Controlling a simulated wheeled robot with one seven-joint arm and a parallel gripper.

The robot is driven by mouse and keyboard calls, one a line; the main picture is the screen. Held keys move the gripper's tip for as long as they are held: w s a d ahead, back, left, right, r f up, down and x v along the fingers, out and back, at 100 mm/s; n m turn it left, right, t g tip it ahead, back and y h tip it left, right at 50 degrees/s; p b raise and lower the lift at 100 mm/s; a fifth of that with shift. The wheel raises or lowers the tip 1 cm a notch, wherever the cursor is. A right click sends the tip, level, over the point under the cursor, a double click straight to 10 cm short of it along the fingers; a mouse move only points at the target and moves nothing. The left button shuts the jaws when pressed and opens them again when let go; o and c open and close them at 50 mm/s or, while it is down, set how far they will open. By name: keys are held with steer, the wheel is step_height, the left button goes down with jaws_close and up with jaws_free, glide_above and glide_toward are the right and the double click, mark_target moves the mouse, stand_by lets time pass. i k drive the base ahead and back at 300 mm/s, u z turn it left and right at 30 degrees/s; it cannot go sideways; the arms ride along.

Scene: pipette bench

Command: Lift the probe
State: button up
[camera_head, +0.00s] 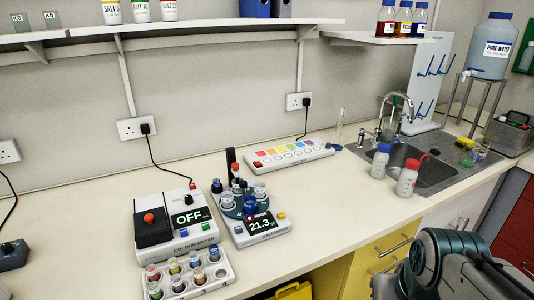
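A small meter (262,226) reading 21.3 stands on the bench, right of the colour meter. Its round dark turntable (232,211) carries several small cups. A black upright post (231,160) rises at its back, with a red-topped piece (236,170) in front that may be the probe; its lower end is hidden among the cups. My arm fills the lower right corner, well apart from the meter. No fingertips of my gripper show.
The colour meter (180,246) reads OFF, with a white rack (210,279) of coloured vials in front. A white strip (285,157) with coloured squares lies behind. Two bottles (380,161) (407,178) stand by the sink (430,172). The bench between meter and bottles is clear.

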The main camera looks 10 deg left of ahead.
mark_target(233, 169)
steer(key=u, duration=0.45)
steer(key=i, duration=1)
steer(key=u, duration=0.8)
